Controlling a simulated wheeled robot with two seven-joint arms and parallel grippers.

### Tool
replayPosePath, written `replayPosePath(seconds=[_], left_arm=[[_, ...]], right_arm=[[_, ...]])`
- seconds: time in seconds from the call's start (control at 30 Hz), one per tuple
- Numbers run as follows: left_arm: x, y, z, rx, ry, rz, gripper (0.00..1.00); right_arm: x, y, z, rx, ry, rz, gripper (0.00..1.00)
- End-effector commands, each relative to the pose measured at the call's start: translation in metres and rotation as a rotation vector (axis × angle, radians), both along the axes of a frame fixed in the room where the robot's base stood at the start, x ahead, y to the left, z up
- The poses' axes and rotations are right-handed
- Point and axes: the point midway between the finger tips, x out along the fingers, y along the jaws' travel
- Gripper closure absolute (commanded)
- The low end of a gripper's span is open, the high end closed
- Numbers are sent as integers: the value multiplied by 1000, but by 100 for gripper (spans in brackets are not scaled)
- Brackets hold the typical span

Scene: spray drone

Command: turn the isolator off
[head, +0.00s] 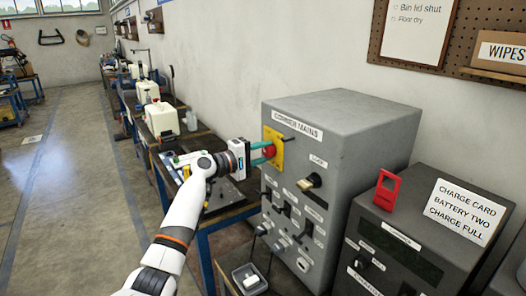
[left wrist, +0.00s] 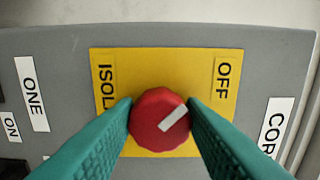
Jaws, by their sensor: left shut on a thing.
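The isolator is a round red knob (left wrist: 152,122) with a white pointer mark, on a yellow plate (left wrist: 165,68). The plate reads OFF at one end and ISOL at the other, where the word is partly hidden. The pointer mark slants toward the upper right in the left wrist view, on the OFF side. My left gripper (left wrist: 160,116) has its green fingers on both sides of the knob, shut on it. In the head view the knob (head: 269,151) sits on the grey cabinet (head: 345,130) labelled CORNER MAINS, with my left gripper (head: 264,152) at it. My right gripper is out of view.
The cabinet front also bears a key-like switch (head: 309,183) and several dark switches below. A darker charger box (head: 405,240) with a red tag (head: 386,190) and a card (head: 463,211) stands to the right. A bench with white containers (head: 161,118) runs behind my left arm.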

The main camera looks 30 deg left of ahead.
Motion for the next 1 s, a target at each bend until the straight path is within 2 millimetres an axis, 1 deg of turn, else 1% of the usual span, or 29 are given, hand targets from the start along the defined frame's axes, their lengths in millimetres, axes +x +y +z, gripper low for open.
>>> replayPosePath(seconds=[0.43, 0.47, 0.5, 0.6, 0.87, 1.0], left_arm=[[0, 1, 0, -12, 5, 1, 86], [0, 1, 0, -12, 5, 1, 62], [0, 1, 0, -12, 5, 1, 55], [0, 0, 0, -12, 5, 1, 41], [0, 0, -1, -10, 4, 0, 41], [-10, 4, -4, -8, 5, 1, 41]], right_arm=[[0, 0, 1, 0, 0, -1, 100], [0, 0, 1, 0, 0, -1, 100], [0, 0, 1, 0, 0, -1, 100], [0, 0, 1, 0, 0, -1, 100], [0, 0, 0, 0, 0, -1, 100], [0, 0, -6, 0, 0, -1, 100]])
